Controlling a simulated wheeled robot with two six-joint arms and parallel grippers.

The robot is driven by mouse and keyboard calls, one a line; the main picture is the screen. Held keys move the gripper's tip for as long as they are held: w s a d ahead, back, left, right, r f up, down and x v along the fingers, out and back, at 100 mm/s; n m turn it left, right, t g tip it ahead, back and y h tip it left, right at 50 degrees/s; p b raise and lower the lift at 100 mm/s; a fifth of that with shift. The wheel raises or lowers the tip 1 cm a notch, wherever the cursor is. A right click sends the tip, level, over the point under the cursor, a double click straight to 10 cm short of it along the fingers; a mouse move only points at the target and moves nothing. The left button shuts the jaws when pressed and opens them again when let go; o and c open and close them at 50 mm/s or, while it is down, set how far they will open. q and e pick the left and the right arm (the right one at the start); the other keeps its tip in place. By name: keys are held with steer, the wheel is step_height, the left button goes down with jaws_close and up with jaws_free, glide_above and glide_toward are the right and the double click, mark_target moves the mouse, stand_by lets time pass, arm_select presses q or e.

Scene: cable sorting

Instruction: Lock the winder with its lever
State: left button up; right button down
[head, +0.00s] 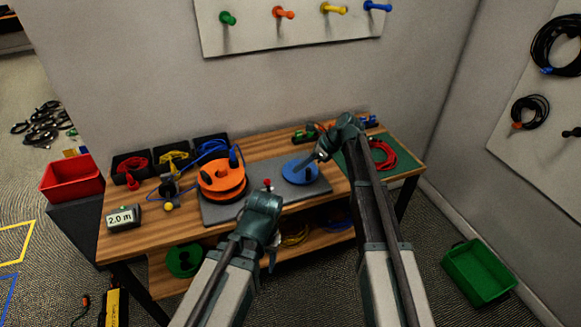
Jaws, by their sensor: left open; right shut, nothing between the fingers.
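The winder is a grey plate (219,213) on the wooden table, with an orange reel (222,178) on its left and a flat blue disc (300,171) on its right. A small red-knobbed lever (267,184) stands between them. I cannot tell its exact angle. My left gripper (272,248) is open, in front of the plate's near edge and below the lever, apart from it; my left wrist hides part of the plate. My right gripper (321,155) is shut and empty, with its tips near the far right of the blue disc. I cannot tell if they touch it.
Black bins (131,167) with coloured cables stand at the back left. A 2.0 m display (123,218) sits at the front left. A red cable coil (380,155) lies on a green mat (408,160) at right. A green crate (480,272) is on the floor.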

arm_select(q)
steer(key=shift+r+p, duration=1.2)
steer(key=shift+r, duration=0.55)
arm_select(e)
steer(key=shift+w+v, duration=0.15)
steer(key=shift+v, duration=0.95)
steer(key=shift+w+v, duration=0.15)
steer(key=shift+v, duration=0.9)
steer(key=shift+a, duration=0.1)
steer(key=s+a+f+n+h, duration=0.1)
steer(key=s+n+h, duration=0.2)
steer(key=s+n, duration=0.5)
steer(key=s+f+n+g+h, duration=0.1)
steer(key=s+f+n+h, duration=0.1)
steer(key=s+n, duration=0.7)
steer(key=s+a+f+n+h, duration=0.1)
steer(key=s+n+h, duration=0.3)
steer(key=s+n, duration=0.4)
steer(key=s+f, duration=0.1)
steer(key=s, duration=0.5)
steer(key=shift+s+a+n, duration=0.3)
steer(key=shift+s+n, duration=0.05)
steer(key=shift+n, duration=0.05)
